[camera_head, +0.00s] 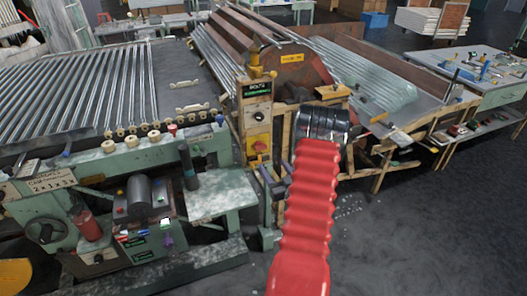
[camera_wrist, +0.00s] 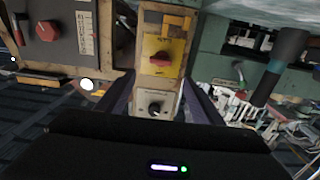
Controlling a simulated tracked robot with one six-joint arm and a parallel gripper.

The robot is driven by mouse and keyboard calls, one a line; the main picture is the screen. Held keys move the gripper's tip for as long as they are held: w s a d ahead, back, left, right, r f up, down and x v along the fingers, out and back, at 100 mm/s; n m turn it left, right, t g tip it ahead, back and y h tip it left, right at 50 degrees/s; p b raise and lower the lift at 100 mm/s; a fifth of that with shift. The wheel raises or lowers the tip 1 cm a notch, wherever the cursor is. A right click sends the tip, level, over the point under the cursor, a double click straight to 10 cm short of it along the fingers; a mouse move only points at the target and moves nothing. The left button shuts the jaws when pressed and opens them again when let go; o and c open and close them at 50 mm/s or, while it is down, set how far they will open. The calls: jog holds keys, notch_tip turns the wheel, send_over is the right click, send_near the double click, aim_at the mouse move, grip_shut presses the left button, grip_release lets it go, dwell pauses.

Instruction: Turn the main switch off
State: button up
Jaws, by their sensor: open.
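A red rotary switch on a yellow plate (camera_wrist: 160,58) is mounted on a narrow wooden panel. It also shows in the head view (camera_head: 259,147), just above and left of my gripper. In the wrist view, the fingers (camera_wrist: 158,82) lie on either side of the panel. I cannot tell whether they touch it. The switch's marked position is too small to read.
A dark box with another red knob (camera_wrist: 46,31) is left of the panel in the wrist view. A green machine (camera_head: 120,165) stands left of the panel, and a wooden rack with glass tubes (camera_head: 370,80) right of it.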

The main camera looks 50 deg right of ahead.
aim_at(262, 149)
jog(key=x, duration=1.1)
jog(key=shift+w+d, duration=0.15)
jog(key=shift+w, duration=0.1)
